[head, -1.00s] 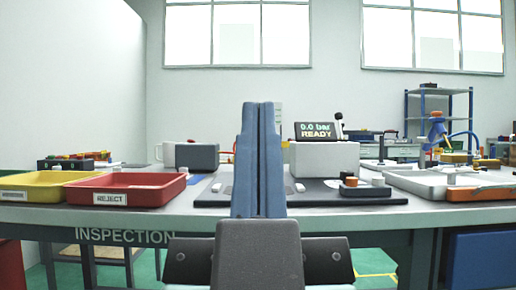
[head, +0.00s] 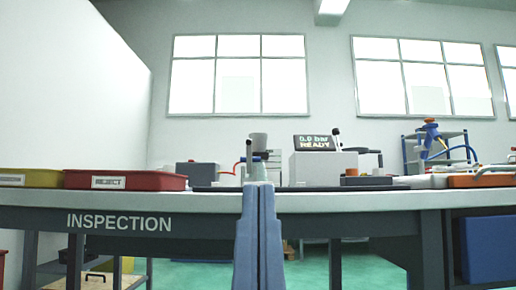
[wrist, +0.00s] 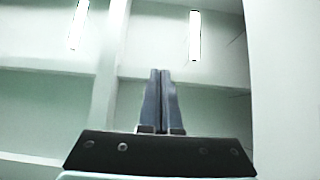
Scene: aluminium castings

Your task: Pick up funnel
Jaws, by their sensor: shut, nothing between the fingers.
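My gripper (head: 260,188) stands in the lower middle of the head view, its two blue fingers pointing up and pressed together. In the wrist view my gripper (wrist: 160,75) is also shut, with nothing between the fingers. I cannot make out a funnel for certain. A small grey cup-shaped piece (head: 258,140) shows above the fingertips in the head view, apparently beyond them at the bench; I cannot tell whether it is the funnel. No bench object shows in the wrist view, only pale walls and bright strips.
The inspection bench (head: 340,202) spans the view, seen nearly edge-on. On it are a yellow tray (head: 30,179), a red reject tray (head: 125,181), a grey box with a display (head: 322,168) and an orange tray (head: 480,181). A blue-and-orange tool (head: 430,135) shows at the right.

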